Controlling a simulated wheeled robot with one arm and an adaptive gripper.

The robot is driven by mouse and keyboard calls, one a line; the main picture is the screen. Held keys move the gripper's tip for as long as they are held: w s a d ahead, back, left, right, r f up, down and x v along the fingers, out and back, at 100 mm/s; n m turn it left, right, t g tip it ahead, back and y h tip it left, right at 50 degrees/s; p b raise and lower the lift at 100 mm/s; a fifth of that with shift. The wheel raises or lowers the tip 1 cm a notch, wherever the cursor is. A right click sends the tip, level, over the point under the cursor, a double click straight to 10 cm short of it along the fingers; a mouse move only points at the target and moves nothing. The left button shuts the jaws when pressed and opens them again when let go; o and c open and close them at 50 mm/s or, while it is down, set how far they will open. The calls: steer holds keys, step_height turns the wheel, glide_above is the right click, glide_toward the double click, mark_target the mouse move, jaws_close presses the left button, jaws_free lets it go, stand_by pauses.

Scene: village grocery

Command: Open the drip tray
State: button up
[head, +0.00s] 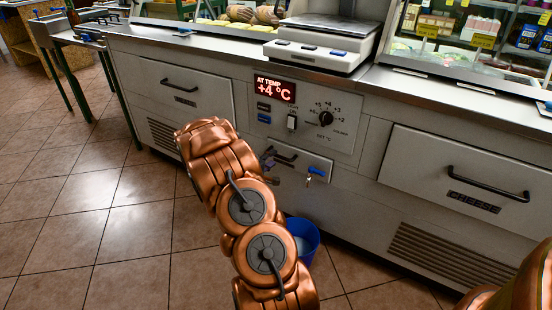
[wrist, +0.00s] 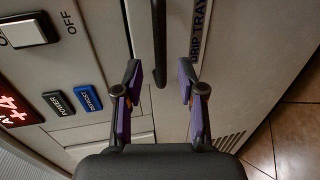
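The drip tray (head: 322,163) is a small grey drawer front below the control panel, and it looks flush with the counter. Its black bar handle (head: 287,155) is partly hidden by my arm in the head view. In the wrist view, the handle (wrist: 159,40) comes down from the top edge, beside the "DRIP TRAY" label (wrist: 199,25). My gripper (wrist: 159,72) is open, with purple-padded fingers on either side of the handle's end. Gaps show between the handle and both fingers. In the head view my gripper (head: 268,158) is mostly hidden by my arm.
A key with a blue tag (head: 317,172) sits at the right of the drawer front. A blue bucket (head: 304,236) stands on the floor below. The control panel (head: 310,112) is above. The cheese drawer (head: 450,175) is at the right. Open tiled floor (head: 90,220) lies left.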

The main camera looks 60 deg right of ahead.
mark_target(276, 156)
steer(key=shift+b+x, duration=0.45)
steer(key=shift+x, duration=1.65)
jaws_close()
